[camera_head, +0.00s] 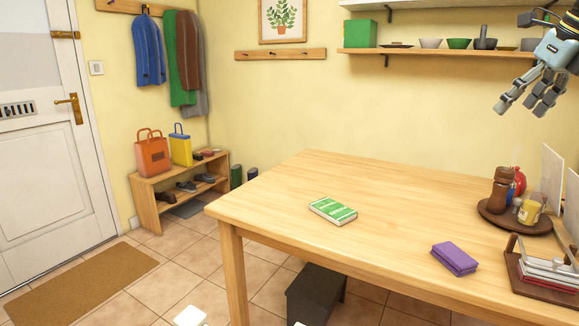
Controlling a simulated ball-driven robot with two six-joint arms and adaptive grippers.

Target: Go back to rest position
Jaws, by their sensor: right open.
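My right gripper (530,92) is at the upper right, raised above the far right part of the wooden table (385,190). Its grey fingers are spread open and point down to the left. Nothing is between them. In the picture it overlaps the right end of the wall shelf. My left gripper is not clearly in view; only small white pieces show at the bottom edge.
A round tray (490,213) holds a pepper mill (500,188) and jars. A wooden rack (535,285) stands at the right edge. The wall shelf (440,52) holds bowls.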

